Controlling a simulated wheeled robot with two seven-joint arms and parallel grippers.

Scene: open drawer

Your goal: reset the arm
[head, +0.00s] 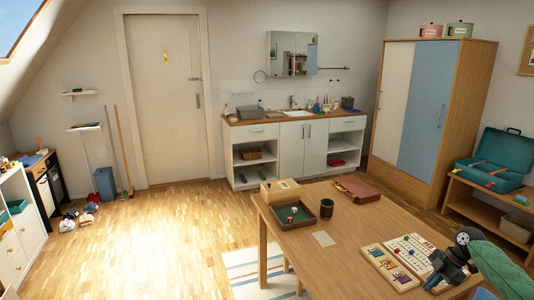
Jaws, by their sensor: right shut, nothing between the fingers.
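My right gripper (436,283) is at the lower right, dark and seen partly from above, over the near right part of the wooden table (310,240). It is shut with nothing held. It overlaps the view of the white game board (408,246) and is close to the wooden tray with coloured pieces (389,267); whether it touches either cannot be told. My left gripper is not in view.
On the table are a dark dice tray (280,223), a cream box (280,189), a dark cup (326,208) and a red-brown case (356,188). The floor at left (150,245) is clear.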

